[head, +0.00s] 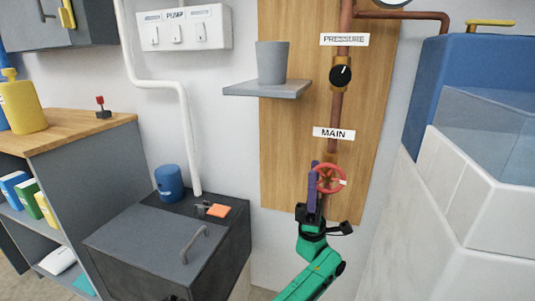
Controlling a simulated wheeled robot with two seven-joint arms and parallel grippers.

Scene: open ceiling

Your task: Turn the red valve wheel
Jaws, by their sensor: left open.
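The red valve wheel (340,171) is on the copper pipe below the MAIN label, in front of a wooden board. It has a small white mark on its right rim. My left gripper (316,181) reaches up from below on a green arm and is open. A purple finger stands upright at the wheel's left edge and covers part of its rim. I cannot tell whether it touches the wheel. The other finger is hard to make out.
A black knob (340,75) is on the pipe above the MAIN label (334,133). A shelf (262,91) with a grey cup (272,62) juts out at upper left. A dark chest (150,240) stands at lower left. A blue tank (470,60) and white blocks (485,220) bound the right.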

